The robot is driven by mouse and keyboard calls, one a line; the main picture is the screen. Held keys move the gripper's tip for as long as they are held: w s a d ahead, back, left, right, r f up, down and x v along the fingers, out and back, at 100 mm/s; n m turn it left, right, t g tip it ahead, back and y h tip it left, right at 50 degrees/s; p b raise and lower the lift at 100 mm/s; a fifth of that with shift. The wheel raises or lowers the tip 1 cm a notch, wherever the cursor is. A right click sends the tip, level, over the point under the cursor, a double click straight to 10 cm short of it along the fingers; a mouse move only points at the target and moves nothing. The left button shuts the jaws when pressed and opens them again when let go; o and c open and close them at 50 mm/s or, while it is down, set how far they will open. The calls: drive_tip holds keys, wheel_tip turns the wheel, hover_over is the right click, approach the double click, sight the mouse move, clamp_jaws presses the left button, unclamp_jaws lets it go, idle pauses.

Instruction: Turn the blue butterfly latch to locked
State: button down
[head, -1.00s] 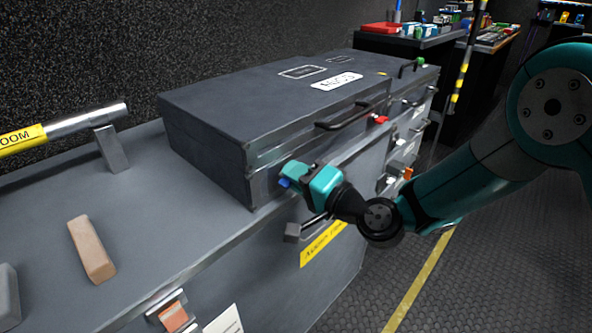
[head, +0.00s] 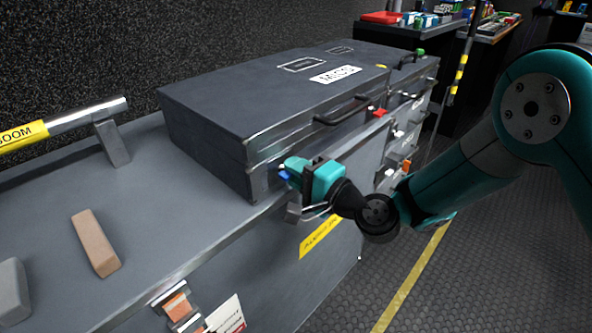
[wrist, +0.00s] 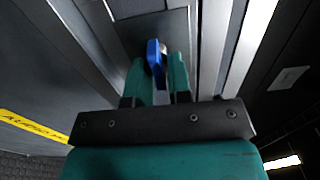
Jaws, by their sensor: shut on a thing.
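The blue butterfly latch (wrist: 153,57) is on the front face of the dark grey case (head: 250,110), near its left front corner. In the head view only a small blue part (head: 285,174) of it shows beside my fingers. My gripper (head: 293,170) is at that corner, its teal fingers shut on the latch. In the wrist view the blue wing stands upright between the two fingertips (wrist: 160,68), seen edge-on. The fingers hide part of the latch and its base.
The case lies on a larger grey trunk (head: 190,235) with an orange-tabbed latch (head: 177,305). A tan block (head: 95,243) lies on the trunk at left. A red latch (head: 379,112) and a black handle (head: 343,110) are farther along the case front. Floor at right is open.

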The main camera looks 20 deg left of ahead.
drive_tip(key=c, duration=1.2)
unclamp_jaws()
drive_tip(key=shift+c, duration=0.2)
drive_tip(key=b+v, duration=1.3)
drive_tip(key=v, duration=0.4)
drive_tip(key=shift+d+b, duration=0.25)
drive_tip(key=shift+b, duration=0.15)
drive_tip(key=shift+s, duration=0.15)
